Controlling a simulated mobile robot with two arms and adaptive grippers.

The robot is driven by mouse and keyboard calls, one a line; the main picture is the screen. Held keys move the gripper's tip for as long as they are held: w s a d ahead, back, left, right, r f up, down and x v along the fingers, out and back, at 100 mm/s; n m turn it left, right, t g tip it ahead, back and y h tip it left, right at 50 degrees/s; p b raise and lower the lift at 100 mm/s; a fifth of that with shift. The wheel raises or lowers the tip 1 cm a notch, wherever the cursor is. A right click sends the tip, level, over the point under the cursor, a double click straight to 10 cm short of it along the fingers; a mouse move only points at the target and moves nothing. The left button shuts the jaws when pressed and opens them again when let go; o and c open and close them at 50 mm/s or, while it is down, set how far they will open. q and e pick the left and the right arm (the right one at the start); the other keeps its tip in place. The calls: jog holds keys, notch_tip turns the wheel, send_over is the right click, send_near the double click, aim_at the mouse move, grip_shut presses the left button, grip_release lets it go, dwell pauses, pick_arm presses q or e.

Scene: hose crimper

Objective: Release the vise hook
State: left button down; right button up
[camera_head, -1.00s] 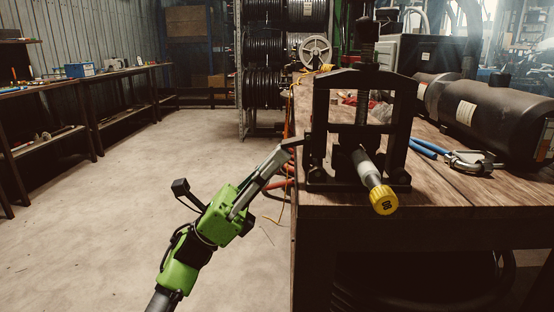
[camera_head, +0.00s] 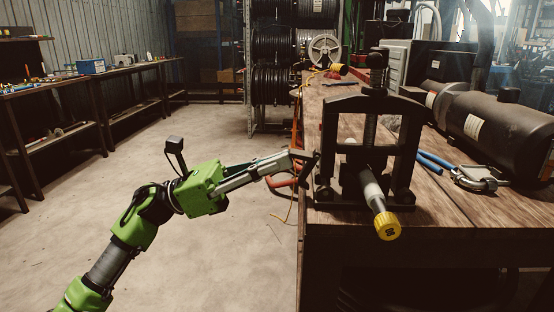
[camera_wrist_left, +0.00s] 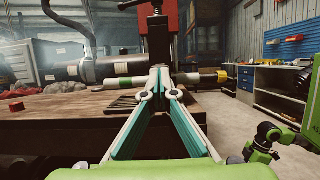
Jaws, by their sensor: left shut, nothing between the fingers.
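The black vise (camera_head: 330,130) stands upright on the wooden bench, with a threaded screw (camera_head: 377,65) on top. A grey hose with a yellow end (camera_head: 387,226) lies through it and points toward me. The hose also shows in the left wrist view (camera_wrist_left: 110,83). My left gripper (camera_head: 308,158) reaches in from the left, its dark fingertips at the lower left side of the vise.
The bench top (camera_head: 450,215) is open at the front right. The floor (camera_head: 120,240) to the left is clear. Cable reels (camera_head: 275,85) stand behind.

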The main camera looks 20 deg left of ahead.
pick_arm(q)
jog(key=shift+r+y+p, duration=0.5)
jog(key=shift+y+p, duration=0.2)
jog(key=shift+p, duration=0.05)
jog(key=shift+r+g+y+p, duration=0.3)
jog(key=shift+g+y+p, duration=0.1)
jog(key=shift+y+p, duration=0.35)
pick_arm(e)
jog(key=shift+x, duration=2.5)
jog(key=shift+a+f, duration=0.1)
jog(key=shift+f, duration=0.05)
jog(key=shift+w, duration=0.1)
pick_arm(q)
jog(key=shift+a+f, duration=0.1)
